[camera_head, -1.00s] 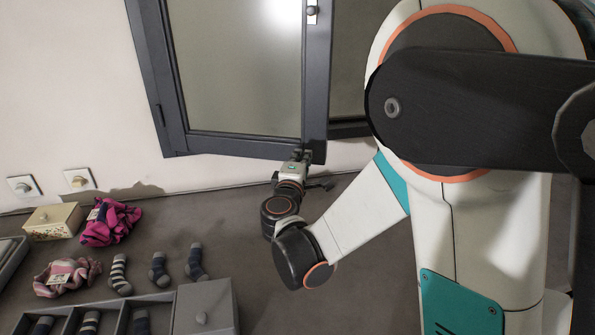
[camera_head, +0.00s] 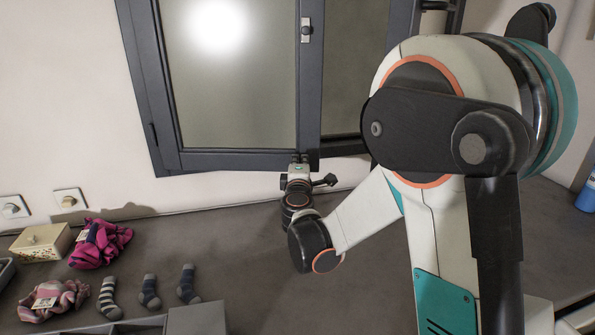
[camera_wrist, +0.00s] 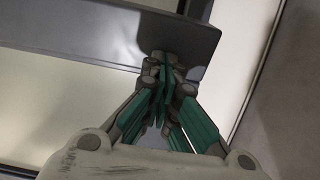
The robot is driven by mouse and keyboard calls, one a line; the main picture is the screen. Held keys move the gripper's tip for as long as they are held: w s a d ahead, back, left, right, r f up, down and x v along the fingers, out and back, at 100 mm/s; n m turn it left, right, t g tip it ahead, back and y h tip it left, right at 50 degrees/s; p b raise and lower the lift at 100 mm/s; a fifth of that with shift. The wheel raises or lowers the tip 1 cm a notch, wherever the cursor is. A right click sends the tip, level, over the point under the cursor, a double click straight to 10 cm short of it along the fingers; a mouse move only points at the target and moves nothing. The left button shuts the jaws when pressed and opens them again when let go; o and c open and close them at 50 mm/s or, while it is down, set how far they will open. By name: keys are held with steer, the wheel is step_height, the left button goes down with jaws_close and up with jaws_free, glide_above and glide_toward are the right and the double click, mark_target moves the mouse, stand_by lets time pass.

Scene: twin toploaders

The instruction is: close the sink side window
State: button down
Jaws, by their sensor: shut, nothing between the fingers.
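The window's left sash (camera_head: 308,110) is a dark grey frame around a pale pane, with a small handle (camera_head: 306,28) on its right upright. Its lower right corner overlaps the frame beside the right pane (camera_head: 345,80). I cannot tell whether it sits flush. My gripper (camera_head: 299,158) is at the sash's bottom rail, near that corner. In the wrist view my gripper (camera_wrist: 165,62) has its fingers together and empty, with the tips at the dark frame (camera_wrist: 115,38). Contact looks likely, but the tips are partly in shadow. No sink shows in these views.
On the grey counter (camera_head: 225,250) at left are a small box (camera_head: 42,242), pink cloth (camera_head: 100,243), several striped socks (camera_head: 110,297) and a grey organiser (camera_head: 197,318). A blue bottle (camera_head: 587,190) stands at the far right. The counter below the window is mostly clear.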

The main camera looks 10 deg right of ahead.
steer(key=w+d+n+y, duration=0.1)
steer(key=w+d, duration=0.1)
steer(key=w, duration=1)
steer(key=shift+w+d+r+y, duration=0.15)
steer(key=shift+d+r+y, duration=0.15)
steer(key=shift+r, duration=0.1)
steer(key=shift+a, duration=0.1)
